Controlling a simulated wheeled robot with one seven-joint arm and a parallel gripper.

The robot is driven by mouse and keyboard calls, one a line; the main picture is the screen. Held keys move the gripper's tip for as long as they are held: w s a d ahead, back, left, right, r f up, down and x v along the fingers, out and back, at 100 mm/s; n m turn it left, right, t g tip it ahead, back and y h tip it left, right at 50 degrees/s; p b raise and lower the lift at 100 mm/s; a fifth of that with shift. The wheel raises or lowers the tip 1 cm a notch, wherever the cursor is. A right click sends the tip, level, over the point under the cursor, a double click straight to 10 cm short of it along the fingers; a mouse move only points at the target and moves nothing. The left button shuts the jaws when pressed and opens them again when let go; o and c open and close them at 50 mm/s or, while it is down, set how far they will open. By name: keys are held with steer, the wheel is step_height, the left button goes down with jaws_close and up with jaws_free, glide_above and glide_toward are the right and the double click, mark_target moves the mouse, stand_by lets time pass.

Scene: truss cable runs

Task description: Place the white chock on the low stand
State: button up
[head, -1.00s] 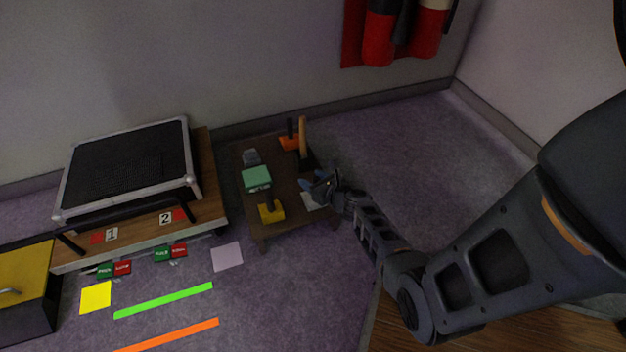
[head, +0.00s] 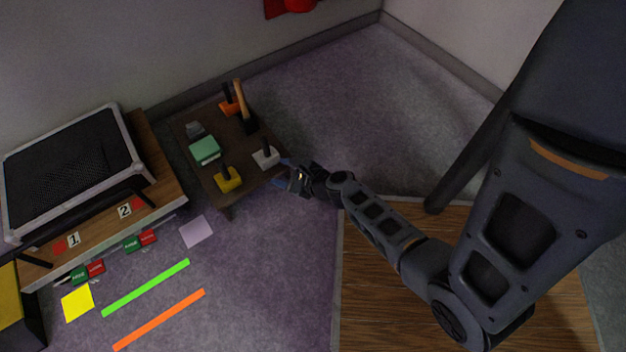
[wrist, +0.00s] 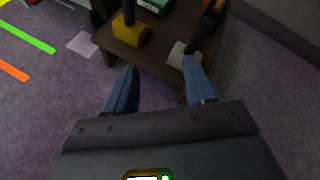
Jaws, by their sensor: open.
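The white chock (head: 266,158), a pale block with a black upright handle, rests on the near right corner of the low stand (head: 238,152), a small dark brown table. In the wrist view the chock (wrist: 178,56) shows just beyond the right fingertip, which partly overlaps it. My gripper (head: 284,173) has blue fingers and is just off the stand's right edge, apart from the chock. In the wrist view my gripper (wrist: 160,72) is open, with only carpet and the stand's edge between its fingers.
The stand also carries a yellow chock (head: 228,181), a green box (head: 205,150), a grey item (head: 194,129), an orange chock (head: 229,107) and a wooden-handled tool (head: 241,99). A wooden platform (head: 160,172) with a black panel stands left. Carpet right of the stand is clear.

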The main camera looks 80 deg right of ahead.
steer(key=s+a+r+n+y, duration=0.1)
steer(key=s+a+r+n, duration=0.25)
steer(key=a+n, duration=0.4)
steer(key=s+a+r+n+y, duration=0.1)
steer(key=s+a+r+n, duration=0.2)
steer(key=a+r+n, duration=0.35)
steer(key=s+a+r+n+t+y, duration=0.2)
steer(key=a+r+n, duration=0.3)
steer(key=r+n, duration=0.6)
steer(key=s+a+r+n+t+y, duration=0.2)
steer(key=a+r+n, duration=0.4)
steer(key=r+n, duration=0.6)
steer(key=shift+s+r, duration=0.65)
steer(key=shift+r, duration=0.05)
